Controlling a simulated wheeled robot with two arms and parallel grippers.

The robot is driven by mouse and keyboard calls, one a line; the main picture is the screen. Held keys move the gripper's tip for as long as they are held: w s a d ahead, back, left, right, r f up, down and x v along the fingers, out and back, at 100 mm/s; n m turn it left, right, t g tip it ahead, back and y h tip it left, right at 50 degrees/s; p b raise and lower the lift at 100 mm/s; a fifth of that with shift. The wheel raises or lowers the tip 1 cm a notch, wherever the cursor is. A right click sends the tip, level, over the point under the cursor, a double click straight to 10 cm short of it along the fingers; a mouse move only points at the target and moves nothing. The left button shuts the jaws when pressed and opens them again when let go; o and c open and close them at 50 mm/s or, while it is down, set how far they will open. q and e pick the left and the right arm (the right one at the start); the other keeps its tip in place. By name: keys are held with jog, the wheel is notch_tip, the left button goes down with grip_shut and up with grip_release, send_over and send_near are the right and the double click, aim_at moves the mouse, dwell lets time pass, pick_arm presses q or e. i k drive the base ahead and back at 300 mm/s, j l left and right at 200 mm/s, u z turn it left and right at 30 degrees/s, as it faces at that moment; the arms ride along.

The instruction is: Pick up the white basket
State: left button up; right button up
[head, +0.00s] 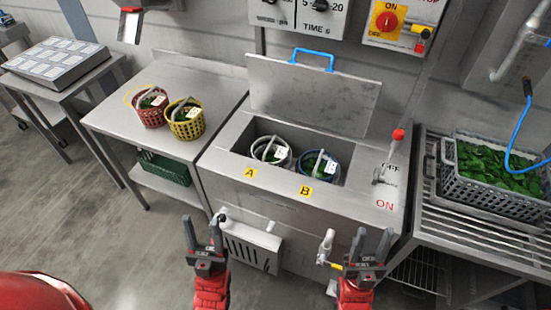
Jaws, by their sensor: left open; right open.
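The white basket (258,151) sits in the left part of the open sink basin, behind the yellow label A. It holds greens and a white tag, and its handle stands up. A blue basket (331,170) sits beside it on the right, behind label B. My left gripper (203,233) is open and empty, in front of the sink unit and below its front edge, nearer to me than the white basket. My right gripper (372,244) is open and empty, in front of the unit further right. Neither gripper touches a basket.
The basin's lid (312,95) with a blue handle stands open behind it. A red-tipped lever (390,155) is at the right. Red (151,118) and yellow (188,131) baskets stand on the left table (120,120). A grey crate (490,192) of greens is on the right rack.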

aim_at(270, 155)
jog(key=i+j+z, duration=0.25)
jog(key=j, duration=0.35)
jog(key=i+j+z, duration=0.1)
jog(key=i+j, duration=0.2)
jog(key=i+j+z, duration=0.15)
jog(key=j, duration=0.2)
jog(key=i+j+z, duration=0.1)
jog(key=j, duration=0.25)
